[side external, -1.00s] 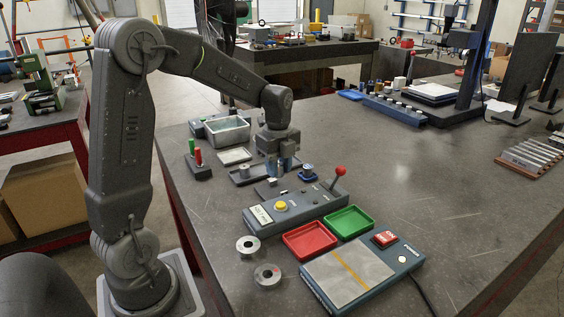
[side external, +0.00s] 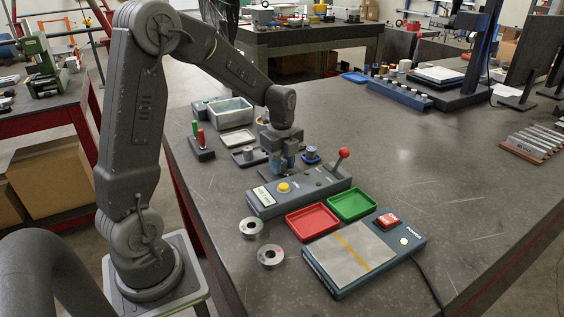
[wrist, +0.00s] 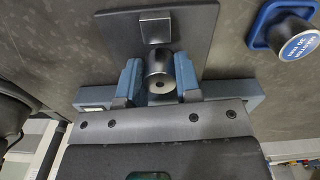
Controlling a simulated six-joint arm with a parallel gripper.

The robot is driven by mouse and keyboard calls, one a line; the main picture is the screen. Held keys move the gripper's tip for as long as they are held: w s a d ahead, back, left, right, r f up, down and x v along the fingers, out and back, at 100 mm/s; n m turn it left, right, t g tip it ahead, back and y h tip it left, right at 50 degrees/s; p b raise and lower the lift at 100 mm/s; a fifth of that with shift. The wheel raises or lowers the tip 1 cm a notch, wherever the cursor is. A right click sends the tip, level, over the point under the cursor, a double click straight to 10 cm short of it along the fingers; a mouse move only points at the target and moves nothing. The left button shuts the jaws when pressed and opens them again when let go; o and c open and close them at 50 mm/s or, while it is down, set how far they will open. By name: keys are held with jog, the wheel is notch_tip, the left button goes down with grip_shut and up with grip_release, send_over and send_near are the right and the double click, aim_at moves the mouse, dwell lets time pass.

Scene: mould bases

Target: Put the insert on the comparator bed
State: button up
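The insert (wrist: 158,68) is a short steel cylinder with a small hole in its near end. It sits between the two blue fingers of my gripper (wrist: 157,82), which are close against both sides of it. In the side view my gripper (side external: 284,168) points down just behind the blue-grey comparator (side external: 315,187) with the red-knobbed lever. A dark plate with a small square steel block, apparently the comparator bed (wrist: 112,38), lies just beyond the insert in the wrist view. I cannot tell whether the insert touches it.
A blue-capped master (wrist: 295,36) stands close on the right. A red tray (side external: 312,222), a green tray (side external: 355,204) and a flat plate unit (side external: 350,262) are in front. Two steel rings (side external: 270,256) lie front left. A dark tray (side external: 243,164) with a steel cylinder is behind.

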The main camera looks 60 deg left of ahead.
jog(key=o, duration=0.5)
notch_tip(320, 180, up, 14)
jog(key=shift+f, duration=0.1)
dwell(0.4)
jog(key=s+d+n+t, duration=0.2)
jog(key=s+d+n, duration=0.3)
jog(key=s+d+n+t, duration=0.1)
jog(key=s+d+n, duration=0.4)
jog(key=n, duration=0.1)
jog(key=s+d+n+t, duration=0.2)
jog(key=s+d+n, duration=0.3)
jog(key=s+d, duration=0.1)
jog(key=shift+s+d+f+n+t, duration=0.1)
jog(key=shift+f+n+t, duration=0.2)
jog(key=shift+f+n, duration=0.1)
